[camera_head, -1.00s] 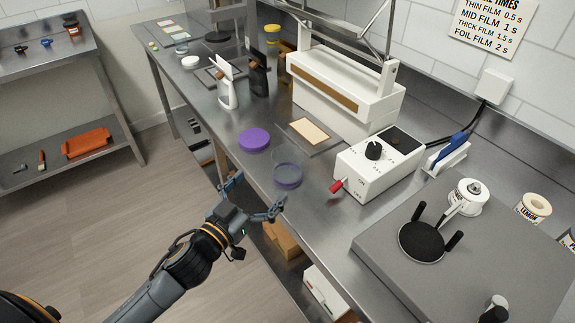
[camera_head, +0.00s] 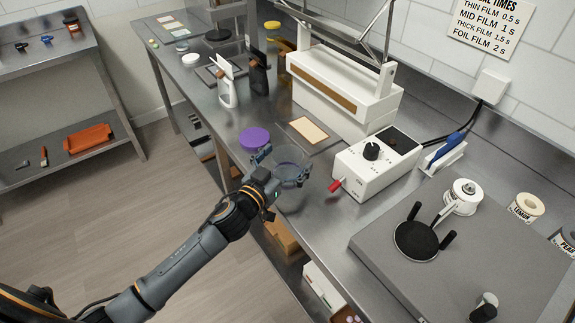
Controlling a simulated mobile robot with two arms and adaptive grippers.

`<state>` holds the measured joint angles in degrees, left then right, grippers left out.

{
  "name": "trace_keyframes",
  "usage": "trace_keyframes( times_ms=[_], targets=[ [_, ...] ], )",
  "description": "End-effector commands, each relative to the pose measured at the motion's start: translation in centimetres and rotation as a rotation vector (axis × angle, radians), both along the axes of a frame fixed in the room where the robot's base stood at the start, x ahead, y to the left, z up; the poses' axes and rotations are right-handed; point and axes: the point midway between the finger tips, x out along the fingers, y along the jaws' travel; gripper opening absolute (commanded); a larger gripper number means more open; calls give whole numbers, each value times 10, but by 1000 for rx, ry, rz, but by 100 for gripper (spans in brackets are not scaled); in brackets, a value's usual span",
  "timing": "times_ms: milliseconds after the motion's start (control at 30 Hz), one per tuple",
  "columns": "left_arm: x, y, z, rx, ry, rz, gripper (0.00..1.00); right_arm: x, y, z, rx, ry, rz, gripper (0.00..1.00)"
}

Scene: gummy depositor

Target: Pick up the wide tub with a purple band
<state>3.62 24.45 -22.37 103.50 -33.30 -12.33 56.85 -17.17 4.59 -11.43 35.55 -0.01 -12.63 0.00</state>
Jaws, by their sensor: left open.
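My right gripper is not in view.
A white control box (camera_head: 375,163) with a red-tipped lever (camera_head: 336,186) stands to the right. A tan sheet (camera_head: 309,130) lies behind. Spray bottles (camera_head: 227,88) stand farther back.

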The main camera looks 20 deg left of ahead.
Motion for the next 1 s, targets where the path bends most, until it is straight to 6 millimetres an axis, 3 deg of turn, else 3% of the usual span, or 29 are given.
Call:
trace_keyframes(
  times_ms=[67, 367, 767, 1000],
  targets=[
    [0, 0, 0, 0, 0, 0, 100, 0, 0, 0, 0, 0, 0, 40],
    [-1, 0, 0, 0, 0, 0, 42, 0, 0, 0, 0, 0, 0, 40],
    [0, 1, 7, 1, -3, 0, 41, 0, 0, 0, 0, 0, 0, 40],
    [-5, -1, 39, 0, -5, -2, 41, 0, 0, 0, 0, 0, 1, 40]
  ],
)
